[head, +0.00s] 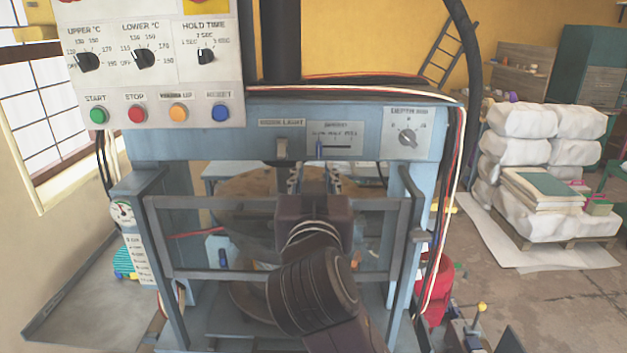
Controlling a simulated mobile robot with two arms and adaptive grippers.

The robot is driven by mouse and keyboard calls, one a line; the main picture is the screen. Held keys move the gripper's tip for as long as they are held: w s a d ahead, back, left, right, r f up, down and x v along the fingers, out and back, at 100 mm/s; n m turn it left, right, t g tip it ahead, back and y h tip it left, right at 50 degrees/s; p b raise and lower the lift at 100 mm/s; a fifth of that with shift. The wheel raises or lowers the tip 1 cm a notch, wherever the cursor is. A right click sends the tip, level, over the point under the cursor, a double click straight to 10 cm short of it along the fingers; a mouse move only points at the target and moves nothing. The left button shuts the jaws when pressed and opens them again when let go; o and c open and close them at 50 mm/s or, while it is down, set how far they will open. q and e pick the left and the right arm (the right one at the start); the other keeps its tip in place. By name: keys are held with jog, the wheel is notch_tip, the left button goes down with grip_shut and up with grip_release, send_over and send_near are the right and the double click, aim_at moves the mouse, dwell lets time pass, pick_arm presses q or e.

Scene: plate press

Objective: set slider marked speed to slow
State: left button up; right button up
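The speed slider panel (346,128) is a small pale plate on the blue front beam of the press, with small, blurred lettering. My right gripper (313,177) is just below the panel, pointing at the press. Its two fingers are spread apart with nothing visible between them. The knob is above the fingers, and I cannot tell whether they touch it. My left gripper is out of view.
A control box (160,75) with knobs and coloured buttons hangs upper left. A barred guard frame (180,240) stands around my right arm.

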jog(key=s, duration=0.2)
jog(key=shift+s, duration=0.3)
